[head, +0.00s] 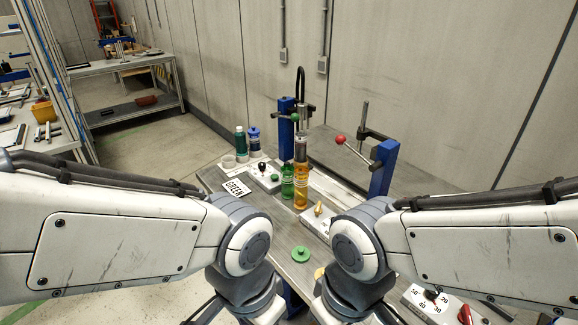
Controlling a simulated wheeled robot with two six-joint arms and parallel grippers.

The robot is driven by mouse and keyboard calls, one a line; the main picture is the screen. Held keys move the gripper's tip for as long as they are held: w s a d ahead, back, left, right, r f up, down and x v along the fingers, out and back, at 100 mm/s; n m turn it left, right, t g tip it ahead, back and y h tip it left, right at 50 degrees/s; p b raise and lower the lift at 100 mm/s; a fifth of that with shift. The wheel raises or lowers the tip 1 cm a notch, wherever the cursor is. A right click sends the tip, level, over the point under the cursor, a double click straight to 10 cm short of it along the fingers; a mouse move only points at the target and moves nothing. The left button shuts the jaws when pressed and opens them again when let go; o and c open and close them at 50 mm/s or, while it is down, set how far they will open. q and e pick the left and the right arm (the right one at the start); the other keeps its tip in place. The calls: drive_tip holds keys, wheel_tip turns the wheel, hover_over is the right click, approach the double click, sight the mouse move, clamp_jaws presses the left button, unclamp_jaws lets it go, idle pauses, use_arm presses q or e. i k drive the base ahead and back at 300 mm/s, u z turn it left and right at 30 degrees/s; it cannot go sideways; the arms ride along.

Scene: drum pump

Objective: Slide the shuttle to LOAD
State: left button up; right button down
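I cannot pick out the shuttle or a LOAD mark for certain. A pale rail-like strip (335,187) runs along the bench behind the bottles. An amber bottle (301,190) and a green bottle (287,184) stand upright side by side near the middle of the bench (276,236). A red-ball lever (340,140) reaches left from a blue stand (384,166). Both my arms fold down at the front, and neither gripper shows.
A green disc (300,254) lies at the front. A brass piece (318,209) sits on a pale block. A numbered dial panel (432,300) is lower right.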

sight(294, 164)
drive_tip(key=u, duration=0.85)
drive_tip(key=k, duration=1.15)
drive_tip(key=u, duration=1.15)
drive_tip(key=i, duration=0.45)
drive_tip(key=z, duration=0.4)
drive_tip(key=i, duration=1.3)
drive_tip(key=z, duration=1.6)
drive_tip(key=i, duration=0.8)
drive_tip(key=z, duration=0.95)
